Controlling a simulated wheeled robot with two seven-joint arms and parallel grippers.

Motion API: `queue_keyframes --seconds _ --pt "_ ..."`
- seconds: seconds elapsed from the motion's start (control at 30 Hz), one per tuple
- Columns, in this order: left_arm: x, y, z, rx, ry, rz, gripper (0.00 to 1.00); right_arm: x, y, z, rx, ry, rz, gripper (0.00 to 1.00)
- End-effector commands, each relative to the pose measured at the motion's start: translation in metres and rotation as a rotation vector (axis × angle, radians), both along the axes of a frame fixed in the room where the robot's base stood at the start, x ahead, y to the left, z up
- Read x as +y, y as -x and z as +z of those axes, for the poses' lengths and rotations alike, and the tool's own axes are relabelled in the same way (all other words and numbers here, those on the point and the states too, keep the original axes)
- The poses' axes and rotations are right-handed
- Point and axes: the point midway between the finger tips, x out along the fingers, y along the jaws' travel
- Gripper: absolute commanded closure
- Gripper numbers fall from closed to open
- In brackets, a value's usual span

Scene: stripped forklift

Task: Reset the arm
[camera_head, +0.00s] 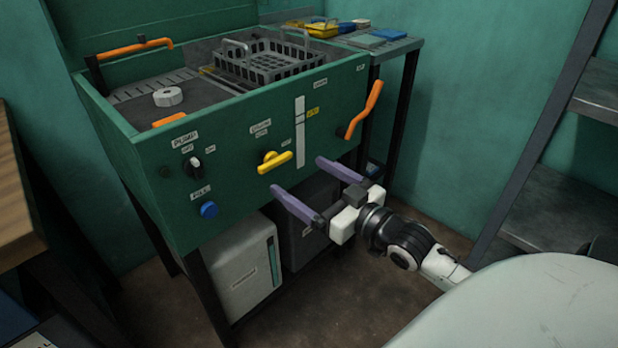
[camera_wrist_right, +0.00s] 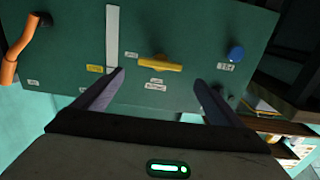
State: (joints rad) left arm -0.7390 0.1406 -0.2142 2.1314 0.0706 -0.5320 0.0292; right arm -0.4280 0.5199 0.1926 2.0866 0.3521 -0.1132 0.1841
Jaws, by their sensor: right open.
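My right gripper (camera_head: 310,190) is open and empty, its two purple fingers spread apart in front of the green machine's panel (camera_head: 230,150). In the right wrist view the fingers (camera_wrist_right: 155,90) point at the panel, with the yellow handle (camera_wrist_right: 160,63) showing between and beyond them. In the head view the yellow handle (camera_head: 273,160) sits up and left of the fingers, and I see no contact with it. My left gripper is not in view.
An orange lever (camera_head: 364,108) juts from the panel's right side, and a blue knob (camera_head: 208,210) is at lower left. A grey basket (camera_head: 270,62) sits on top. Containers (camera_head: 243,270) stand below. A shelf (camera_head: 560,205) is at right. Floor before the machine is clear.

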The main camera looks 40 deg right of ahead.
Motion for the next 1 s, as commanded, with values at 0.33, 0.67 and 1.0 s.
queue_keyframes --seconds 0.33,0.67,1.0 --pt "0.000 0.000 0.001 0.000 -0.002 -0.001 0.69 0.000 0.007 0.000 0.000 0.000 0.000 0.09" --pt "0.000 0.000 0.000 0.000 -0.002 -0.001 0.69 0.000 0.006 0.000 0.000 0.000 0.000 0.09" --pt "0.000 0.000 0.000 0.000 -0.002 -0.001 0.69 0.067 0.055 -0.113 0.285 -0.021 0.037 0.09"
